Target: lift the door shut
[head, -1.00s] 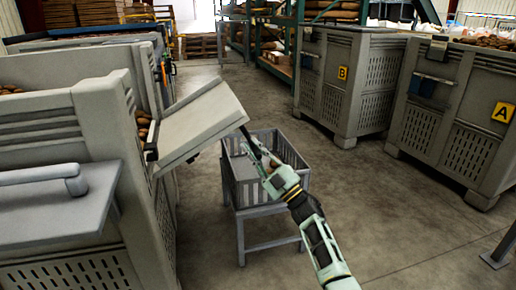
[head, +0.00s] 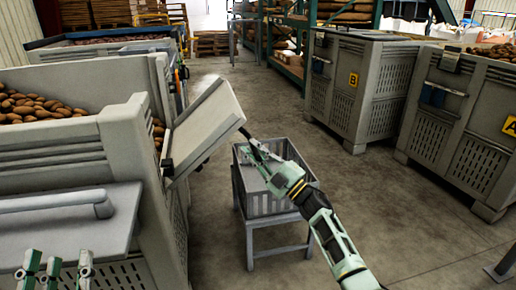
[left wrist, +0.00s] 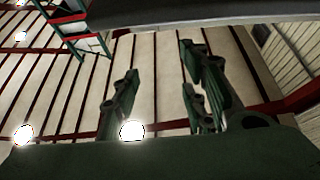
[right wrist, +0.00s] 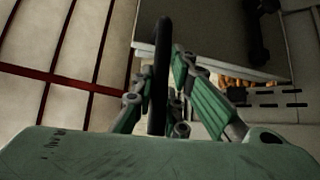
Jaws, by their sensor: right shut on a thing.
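The door (head: 203,125) is a pale grey panel on the side of the potato-filled grey bin (head: 60,170). It leans outward from the bin, tilted, with its free edge up and to the right. A dark bar (right wrist: 160,75) stands between the fingers of my right gripper (head: 248,140) in the right wrist view, and the gripper is shut on it at the door's outer edge. My left gripper (head: 55,272) is at the bottom left of the head view, below the grey ledge. Its fingers stand apart and empty in the left wrist view (left wrist: 155,90).
A slatted grey crate on a stand (head: 268,205) is below the door and my right arm. Bin B (head: 355,105) and bin A (head: 470,130) stand to the right. A grey ledge with a rail (head: 70,235) juts out at the left.

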